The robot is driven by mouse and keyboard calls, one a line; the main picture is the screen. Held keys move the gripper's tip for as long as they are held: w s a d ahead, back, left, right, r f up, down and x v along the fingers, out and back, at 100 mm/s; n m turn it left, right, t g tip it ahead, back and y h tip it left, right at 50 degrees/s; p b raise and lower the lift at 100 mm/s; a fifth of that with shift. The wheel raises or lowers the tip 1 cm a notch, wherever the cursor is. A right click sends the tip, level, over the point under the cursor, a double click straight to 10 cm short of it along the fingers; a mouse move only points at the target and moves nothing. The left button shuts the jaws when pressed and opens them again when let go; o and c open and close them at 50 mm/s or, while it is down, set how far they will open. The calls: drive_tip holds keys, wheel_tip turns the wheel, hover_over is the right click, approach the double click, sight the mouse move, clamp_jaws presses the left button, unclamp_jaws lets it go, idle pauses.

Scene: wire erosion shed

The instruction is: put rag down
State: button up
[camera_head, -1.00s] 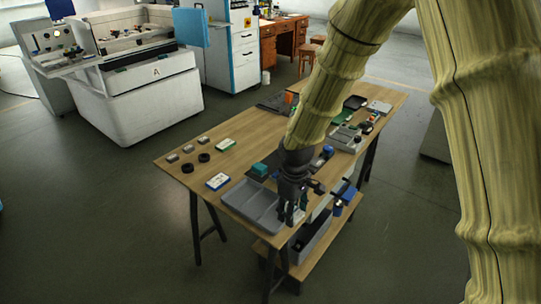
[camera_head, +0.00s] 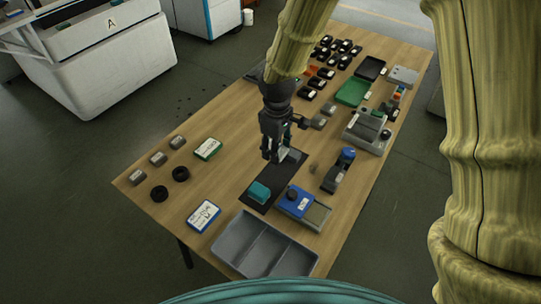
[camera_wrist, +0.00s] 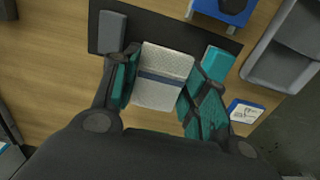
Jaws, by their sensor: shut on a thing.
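A white rag (camera_wrist: 163,75) with a blue-grey stripe is between the two teal-padded fingers of my gripper (camera_wrist: 158,88) in the wrist view. The fingers are shut on its two sides. In the head view, my gripper (camera_head: 280,152) points down at the far part of a dark mat (camera_head: 291,176), with a pale bit of the rag (camera_head: 291,156) showing beside it. The rag is over the mat; I cannot tell whether it touches it.
A teal block (camera_head: 259,192) lies on the mat's near end, and a grey block (camera_wrist: 112,32) on its other end. A blue-topped device (camera_head: 296,204) stands right of the mat. A grey tray (camera_head: 236,238) is at the near edge. Bare wood (camera_head: 215,178) lies left.

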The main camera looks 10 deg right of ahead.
sight(276, 176)
drive_tip(key=shift+f, duration=0.35)
drive_tip(key=s+f, duration=0.2)
drive_tip(key=shift+s+f+p, duration=0.3)
drive_tip(key=shift+f+p, duration=0.05)
drive_tip(key=shift+p, duration=0.05)
drive_tip(key=shift+s, duration=0.35)
drive_tip(key=w+f, duration=0.1)
drive_tip(key=f, duration=0.1)
drive_tip(key=w+f, duration=0.1)
drive_tip(key=f, duration=0.1)
drive_tip(key=shift+w+f, duration=0.1)
drive_tip(key=shift+w, duration=0.2)
drive_tip(key=shift+f+p, duration=0.3)
drive_tip(key=shift+f, duration=0.05)
drive_tip(key=shift+s+f, duration=0.2)
drive_tip(key=shift+s, duration=0.15)
drive_tip(key=shift+s+r, duration=0.1)
drive_tip(key=shift+s, duration=0.15)
drive_tip(key=shift+w+f, duration=0.35)
drive_tip(key=shift+f, duration=0.05)
drive_tip(key=shift+s, duration=0.2)
